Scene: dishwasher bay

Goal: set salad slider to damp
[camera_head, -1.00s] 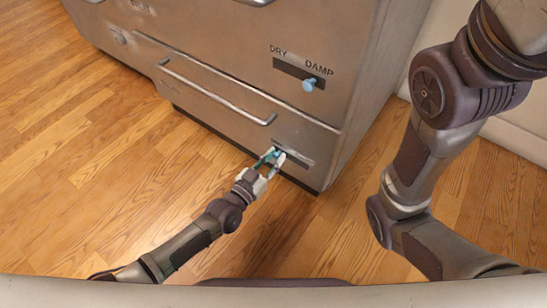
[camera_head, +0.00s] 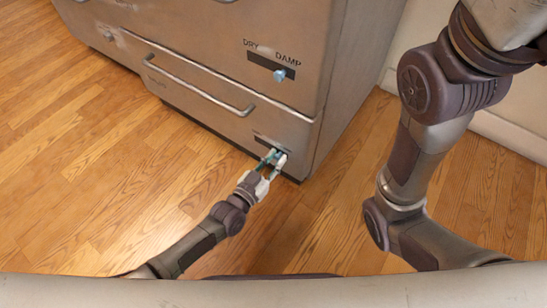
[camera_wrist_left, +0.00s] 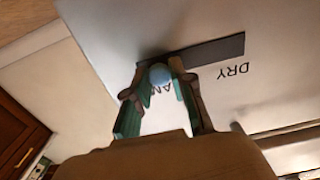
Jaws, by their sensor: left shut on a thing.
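My left gripper (camera_head: 275,158) is at the dark slider slot (camera_head: 265,140) on the lower drawer front. In the left wrist view its fingers are closed around a round blue knob (camera_wrist_left: 160,74). The knob sits at the end of the slot by the partly covered DAMP label (camera_wrist_left: 152,90). The DRY label (camera_wrist_left: 233,70) is upside down in that view, by the other, bare end of the slot. In the head view the fingers mostly hide this knob. My right gripper is out of view; only its arm shows at the right.
The upper drawer has another slider with a light blue knob (camera_head: 280,75) near its DAMP end. A long metal handle (camera_head: 200,85) runs across the lower drawer front. A pale wall (camera_head: 505,125) stands at the right. The wooden floor (camera_head: 100,180) is clear.

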